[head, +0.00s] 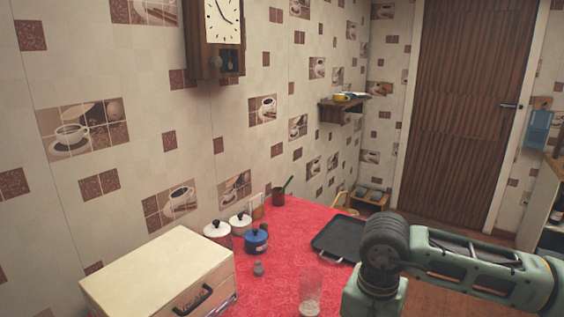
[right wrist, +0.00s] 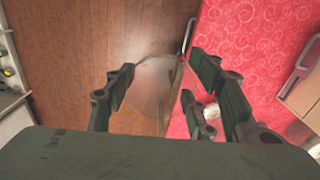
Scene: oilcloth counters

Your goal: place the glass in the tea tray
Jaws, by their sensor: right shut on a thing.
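My right gripper (right wrist: 160,74) is shut on a clear glass (right wrist: 154,90), whose faint outline shows between the fingers in the right wrist view. Below them lie the wooden floor and the edge of the table. In the head view my right forearm comes in from the right, and its gripper is out of the picture. The dark tea tray (head: 338,238) lies on the red cloth, just left of my arm, which hides its right part. I see nothing on its visible part. My left gripper is not in view.
A second clear vessel (head: 310,292) stands on the red cloth (head: 280,285) at the front. A cream box (head: 160,270) is at the left. Lidded pots, the blue one (head: 256,240) among them, and a small grey shaker (head: 258,268) stand near the wall.

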